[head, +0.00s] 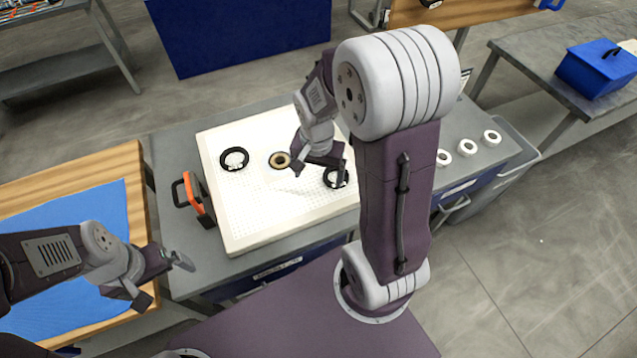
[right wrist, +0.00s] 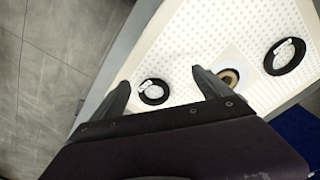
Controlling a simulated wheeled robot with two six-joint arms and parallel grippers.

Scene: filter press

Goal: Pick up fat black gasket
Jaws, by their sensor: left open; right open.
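Two black rings lie flat on a white perforated plate (head: 245,222). The left black ring (head: 234,168) also shows in the right wrist view (right wrist: 270,68), and looks larger there. The right black ring (head: 336,186) lies under my right gripper (head: 319,173) and is partly hidden in the head view. In the right wrist view, this ring (right wrist: 144,98) appears between the open, empty fingers (right wrist: 160,80), beyond their tips. Both rings carry a small white label. I cannot tell for sure which is the fat gasket. My left gripper (head: 165,282) is open and empty at the lower left.
A tan ring (head: 272,161) lies between the black rings. An orange-handled tool (head: 188,188) stands at the plate's left edge. White rings (head: 467,146) lie on the bench to the right. A wooden table with a blue mat (head: 75,235) is at left.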

